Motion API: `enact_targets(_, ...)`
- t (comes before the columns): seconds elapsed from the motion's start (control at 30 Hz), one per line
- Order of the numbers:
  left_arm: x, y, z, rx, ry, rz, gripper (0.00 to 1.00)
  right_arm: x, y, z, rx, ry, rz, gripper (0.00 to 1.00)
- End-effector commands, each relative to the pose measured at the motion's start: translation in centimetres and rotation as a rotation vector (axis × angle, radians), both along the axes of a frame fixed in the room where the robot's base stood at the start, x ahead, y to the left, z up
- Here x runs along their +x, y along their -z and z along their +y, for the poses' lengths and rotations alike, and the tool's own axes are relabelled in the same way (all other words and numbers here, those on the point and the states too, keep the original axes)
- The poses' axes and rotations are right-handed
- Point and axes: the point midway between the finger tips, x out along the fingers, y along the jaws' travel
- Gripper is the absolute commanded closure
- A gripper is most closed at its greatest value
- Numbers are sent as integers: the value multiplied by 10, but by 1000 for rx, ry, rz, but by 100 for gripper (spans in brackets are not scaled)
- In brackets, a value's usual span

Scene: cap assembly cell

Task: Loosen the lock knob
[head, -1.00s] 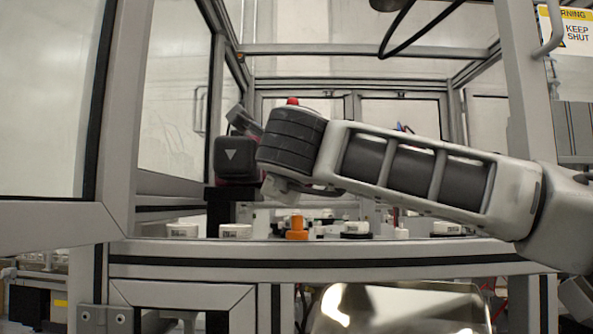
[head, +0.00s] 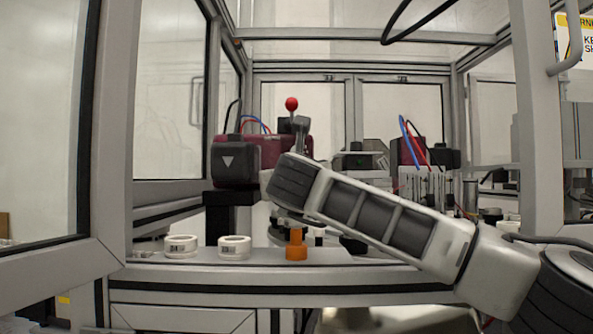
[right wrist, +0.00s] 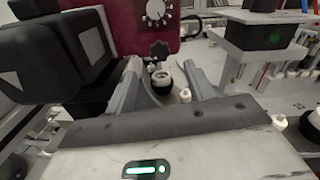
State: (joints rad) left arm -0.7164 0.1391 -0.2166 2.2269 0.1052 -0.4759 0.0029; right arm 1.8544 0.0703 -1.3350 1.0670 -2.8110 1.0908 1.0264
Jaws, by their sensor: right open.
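A black lobed knob (right wrist: 159,50), which looks like the lock knob, sits low on the front of a maroon unit (right wrist: 125,30), below a white-marked dial (right wrist: 156,12). My right gripper (right wrist: 165,70) is open, with its two grey fingers apart and pointing toward the unit. The knob shows beyond the fingertips, between them, and nothing is held. In the head view the maroon unit (head: 268,148) is partly behind my right arm, and the knob and right gripper are hidden there. My left gripper is in neither current view.
An orange piece (head: 296,248) and two white round parts (head: 181,246) (head: 234,247) stand near the front edge.

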Motion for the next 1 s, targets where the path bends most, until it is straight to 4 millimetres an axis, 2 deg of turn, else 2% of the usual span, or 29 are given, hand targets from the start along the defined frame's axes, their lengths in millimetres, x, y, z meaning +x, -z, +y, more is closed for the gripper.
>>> enact_targets(0.03,2,-9,0,-2,-1,1,64,10,-4,0,-1,3,4,47)
enact_targets(0.2,4,-18,1,4,-4,8,64,39,-4,0,-1,2,2,47)
enact_targets(0.4,4,-22,4,30,-4,19,64,60,-3,1,0,0,2,47)
enact_targets(0.6,5,-21,6,47,-2,23,64,70,-1,1,-2,-1,-1,47)
enact_targets(0.93,4,-20,6,52,0,26,64,71,0,0,-2,-1,-1,47)
enact_targets(1.0,4,-19,6,53,1,26,64,71,0,0,-2,-1,-1,66)
